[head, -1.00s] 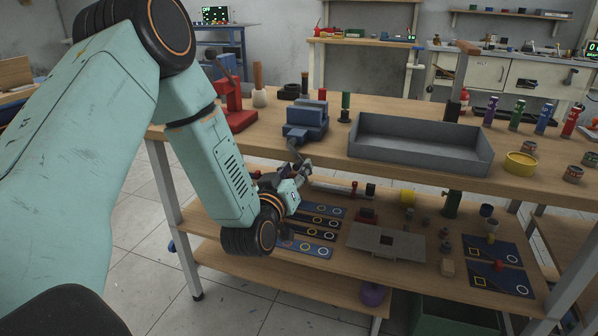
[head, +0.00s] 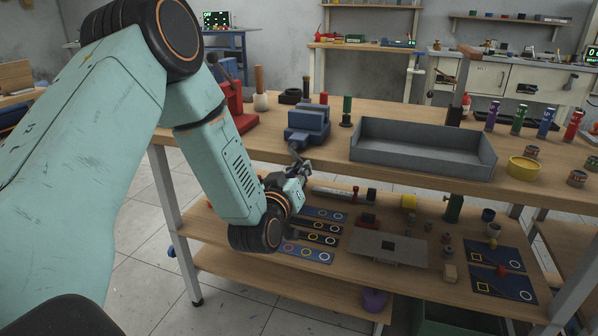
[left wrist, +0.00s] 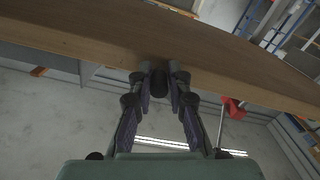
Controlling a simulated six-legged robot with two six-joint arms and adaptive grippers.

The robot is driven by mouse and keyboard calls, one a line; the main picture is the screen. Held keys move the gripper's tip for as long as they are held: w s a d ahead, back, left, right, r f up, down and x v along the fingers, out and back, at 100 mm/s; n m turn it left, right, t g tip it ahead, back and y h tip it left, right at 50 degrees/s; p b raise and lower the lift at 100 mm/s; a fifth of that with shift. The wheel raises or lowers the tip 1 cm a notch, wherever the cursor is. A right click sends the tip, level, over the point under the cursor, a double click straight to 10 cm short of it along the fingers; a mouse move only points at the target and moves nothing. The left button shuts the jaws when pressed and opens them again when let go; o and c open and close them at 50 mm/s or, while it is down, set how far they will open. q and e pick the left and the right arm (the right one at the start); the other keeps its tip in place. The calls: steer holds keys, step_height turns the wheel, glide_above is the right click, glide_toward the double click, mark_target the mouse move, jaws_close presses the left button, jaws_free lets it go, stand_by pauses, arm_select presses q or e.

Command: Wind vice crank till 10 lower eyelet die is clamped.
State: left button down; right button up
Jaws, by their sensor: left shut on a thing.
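The blue vice (head: 308,120) stands at the front edge of the bench, left of a grey tray. Its grey crank (head: 294,151) hangs down in front of the bench edge. My left gripper (head: 300,168) is at the crank's lower end. In the left wrist view the fingertips (left wrist: 160,82) are closed around a dark round handle (left wrist: 159,77), just beyond the bench's edge. I cannot make out the lower eyelet die or whether anything sits between the vice jaws. My right gripper is not in view.
The bench top (head: 245,148) carries the grey tray (head: 420,163), a red press (head: 237,107) and a green-topped post (head: 347,110). Under it, a shelf holds dark marked strips (head: 322,227) and a grey plate (head: 388,247), close below my left wrist.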

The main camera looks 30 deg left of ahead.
mark_target(286, 163)
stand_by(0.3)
